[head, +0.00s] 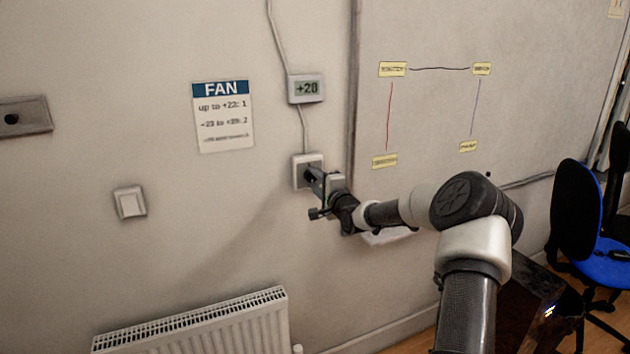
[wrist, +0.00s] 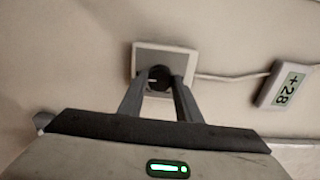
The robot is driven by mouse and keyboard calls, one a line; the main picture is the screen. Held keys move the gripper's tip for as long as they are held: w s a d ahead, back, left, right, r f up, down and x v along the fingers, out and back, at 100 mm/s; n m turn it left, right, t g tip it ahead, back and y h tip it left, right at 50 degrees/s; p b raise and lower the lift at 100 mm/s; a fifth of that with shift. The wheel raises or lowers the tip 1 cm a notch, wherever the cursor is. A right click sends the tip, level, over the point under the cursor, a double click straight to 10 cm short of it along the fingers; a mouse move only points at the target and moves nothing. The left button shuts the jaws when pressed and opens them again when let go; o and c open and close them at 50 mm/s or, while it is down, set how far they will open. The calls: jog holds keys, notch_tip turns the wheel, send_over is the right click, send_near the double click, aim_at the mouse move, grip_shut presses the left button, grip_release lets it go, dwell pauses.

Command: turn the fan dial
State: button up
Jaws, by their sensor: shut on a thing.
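The fan dial (wrist: 159,73) is a small dark round knob on a square white wall plate (wrist: 146,53); the plate also shows in the head view (head: 299,163). A light mark shows on the knob's left side in the wrist view. My gripper (wrist: 160,82) is shut on the dial, with one finger on each side of it. In the head view my gripper (head: 312,174) reaches the plate and hides the knob. A small display (head: 306,88) is above the plate, wired to it; in the wrist view the display (wrist: 284,85) reads +28.
A FAN sign (head: 223,117) gives temperature ranges with numbers: up to +22 is 1, the middle range is 2, the last line is too small to read. A light switch (head: 130,203), a radiator (head: 200,325) and a whiteboard (head: 430,110) surround the dial.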

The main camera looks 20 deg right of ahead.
jog(key=shift+m, duration=0.4)
jog(key=o, duration=1)
jog(key=shift+o, duration=0.2)
jog(key=s, duration=1.7)
jog(key=shift+s+d+b, duration=0.25)
jog(key=shift+d+b, duration=0.05)
jog(key=shift+b, duration=0.1)
